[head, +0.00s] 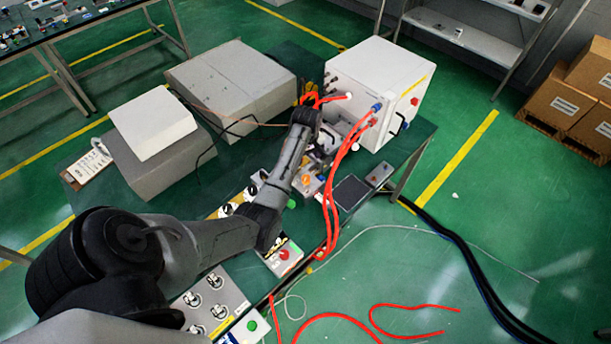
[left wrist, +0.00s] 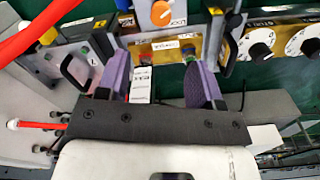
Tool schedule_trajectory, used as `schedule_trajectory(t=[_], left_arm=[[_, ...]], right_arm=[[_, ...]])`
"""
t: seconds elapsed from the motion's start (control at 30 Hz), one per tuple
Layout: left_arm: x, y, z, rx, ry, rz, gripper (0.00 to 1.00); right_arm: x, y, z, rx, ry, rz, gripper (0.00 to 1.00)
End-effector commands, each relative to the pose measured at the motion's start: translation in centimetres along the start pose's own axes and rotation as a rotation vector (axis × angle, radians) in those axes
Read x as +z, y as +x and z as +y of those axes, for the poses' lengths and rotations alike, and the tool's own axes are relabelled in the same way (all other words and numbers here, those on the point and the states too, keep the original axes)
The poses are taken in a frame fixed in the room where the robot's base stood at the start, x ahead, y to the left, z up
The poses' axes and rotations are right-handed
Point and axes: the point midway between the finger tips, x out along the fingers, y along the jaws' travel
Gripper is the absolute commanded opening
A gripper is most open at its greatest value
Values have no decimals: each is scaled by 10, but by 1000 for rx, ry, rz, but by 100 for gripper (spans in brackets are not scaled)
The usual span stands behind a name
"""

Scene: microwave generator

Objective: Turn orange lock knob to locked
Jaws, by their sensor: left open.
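The orange knob (left wrist: 162,13) is a round dial with a pale bar on its face, mounted on a light panel beside a label that seems to read LOCK. It shows at the top middle of the left wrist view, beyond my fingertips. In the head view the orange knob (head: 306,180) is small, on the bench beside my left arm. My left gripper (left wrist: 155,65) is open, with two purple fingers apart and nothing held between them. In the head view my left gripper (head: 326,142) is partly hidden among devices and cables. My right gripper is not in view.
A white cabinet (head: 378,78) with red cables (head: 331,190) stands behind the gripper. Grey boxes (head: 232,82) stand to the left. Black-and-white dials (left wrist: 262,42) sit right of the knob in the left wrist view. Open green floor (head: 480,200) lies to the right.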

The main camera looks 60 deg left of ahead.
Motion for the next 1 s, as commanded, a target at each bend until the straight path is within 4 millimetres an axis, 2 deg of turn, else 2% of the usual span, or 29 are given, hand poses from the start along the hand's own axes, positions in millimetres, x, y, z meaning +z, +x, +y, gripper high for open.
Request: schedule_trajectory(t=[0.17, 0.27, 0.7, 1.0], left_arm=[[0, 3, -1, -3, -75, -1, 60], [0, 12, -1, -3, -85, -1, 60], [-1, 91, -1, -3, -82, -1, 60], [-1, 128, -1, -2, -82, 1, 60]], right_arm=[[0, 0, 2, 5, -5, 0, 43], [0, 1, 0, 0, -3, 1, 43], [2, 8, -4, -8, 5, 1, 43], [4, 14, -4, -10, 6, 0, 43]])
